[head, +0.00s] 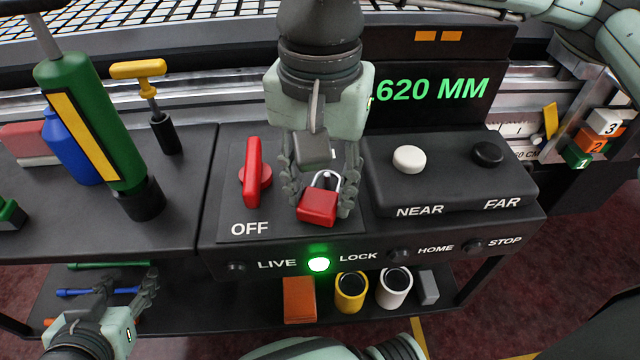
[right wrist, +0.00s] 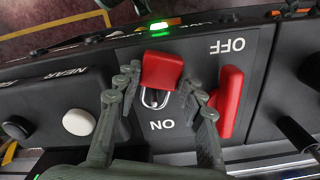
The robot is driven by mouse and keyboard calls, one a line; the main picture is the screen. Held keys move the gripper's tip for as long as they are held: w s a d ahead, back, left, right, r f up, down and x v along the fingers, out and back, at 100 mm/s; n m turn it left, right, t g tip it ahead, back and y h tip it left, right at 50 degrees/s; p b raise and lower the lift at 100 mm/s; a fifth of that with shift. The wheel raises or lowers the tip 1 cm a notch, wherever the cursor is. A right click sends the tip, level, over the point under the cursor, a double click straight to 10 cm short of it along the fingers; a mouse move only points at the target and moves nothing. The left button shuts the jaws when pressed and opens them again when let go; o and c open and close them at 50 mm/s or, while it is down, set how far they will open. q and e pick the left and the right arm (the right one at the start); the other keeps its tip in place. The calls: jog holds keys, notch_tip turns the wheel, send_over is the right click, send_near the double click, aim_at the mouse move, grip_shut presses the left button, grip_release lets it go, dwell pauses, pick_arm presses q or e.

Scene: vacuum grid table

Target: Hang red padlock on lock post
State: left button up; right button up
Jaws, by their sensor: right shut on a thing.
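The red padlock (head: 317,207) with its silver shackle is at the front of the black switch panel. It also shows in the right wrist view (right wrist: 162,70). My right gripper (head: 320,195) reaches down from above, its fingers shut on the padlock's sides. The shackle lies over the panel between the red rotary handle (head: 252,178) and the black button box. I cannot make out the lock post clearly; the padlock and fingers cover that spot, so I cannot tell whether the shackle is around it. My left gripper (head: 128,285) is low at the left, empty, its fingers apart.
A green lamp (head: 318,264) glows between LIVE and LOCK. The button box (head: 450,180) stands right of the padlock. A green pump (head: 90,120) and yellow-handled tool (head: 150,100) stand left. Two cups (head: 351,290) and an orange block (head: 299,298) sit on the lower shelf.

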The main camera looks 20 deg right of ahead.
jog(key=o, duration=1.3)
jog(key=shift+o, duration=0.2)
notch_tip(320, 180, up, 12)
